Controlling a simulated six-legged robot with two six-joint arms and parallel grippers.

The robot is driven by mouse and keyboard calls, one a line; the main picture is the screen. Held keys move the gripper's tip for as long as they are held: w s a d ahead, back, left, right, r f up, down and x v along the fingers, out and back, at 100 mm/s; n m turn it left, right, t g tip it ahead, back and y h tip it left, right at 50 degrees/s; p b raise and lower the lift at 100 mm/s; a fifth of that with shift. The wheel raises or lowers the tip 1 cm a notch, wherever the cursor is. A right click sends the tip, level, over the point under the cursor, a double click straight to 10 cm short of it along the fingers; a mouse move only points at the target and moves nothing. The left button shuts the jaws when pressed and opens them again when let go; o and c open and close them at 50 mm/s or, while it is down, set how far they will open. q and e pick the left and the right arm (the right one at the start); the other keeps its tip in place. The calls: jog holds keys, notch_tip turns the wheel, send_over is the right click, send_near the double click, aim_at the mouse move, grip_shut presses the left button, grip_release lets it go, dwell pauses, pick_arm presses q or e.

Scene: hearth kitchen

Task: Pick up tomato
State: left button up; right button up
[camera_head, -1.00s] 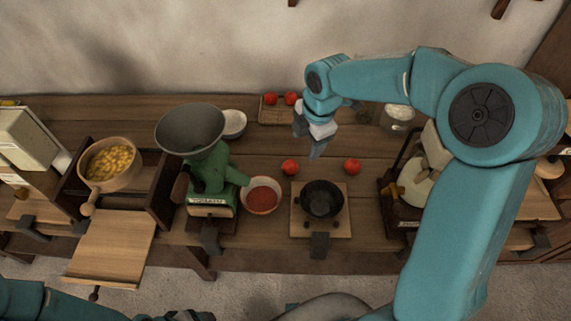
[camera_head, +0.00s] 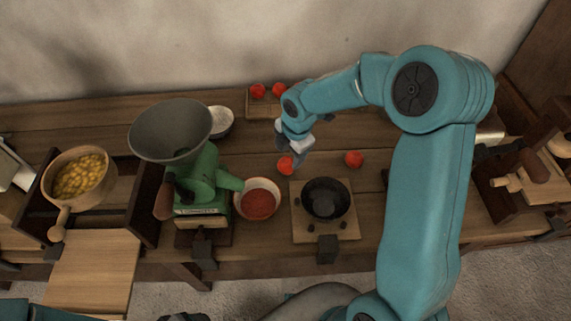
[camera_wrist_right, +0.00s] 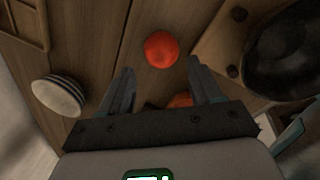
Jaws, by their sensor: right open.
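A red tomato (camera_head: 285,165) lies on the wooden worktop, left of a second tomato (camera_head: 354,158). My right gripper (camera_head: 297,155) is open and just above the left tomato, partly covering it. In the right wrist view, the right gripper's fingers (camera_wrist_right: 162,88) are spread. Only a dark piece, seemingly my left gripper (camera_head: 185,317), shows at the bottom edge.
A dark pan (camera_head: 325,184) on a burner board stands in front of the tomatoes. A bowl of red contents (camera_head: 239,204) and a green grinder (camera_head: 200,180) are to the left.

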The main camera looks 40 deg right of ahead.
aim_at(286, 166)
jog(key=shift+w+a+f, duration=0.1)
jog(key=shift+a+f, duration=0.1)
jog(key=shift+f, duration=0.45)
jog(key=f, duration=0.3)
jog(key=w+f, duration=0.1)
jog(key=f, duration=0.1)
jog(key=shift+d+f, duration=0.1)
jog(key=shift+d, duration=0.25)
jog(key=c, duration=0.8)
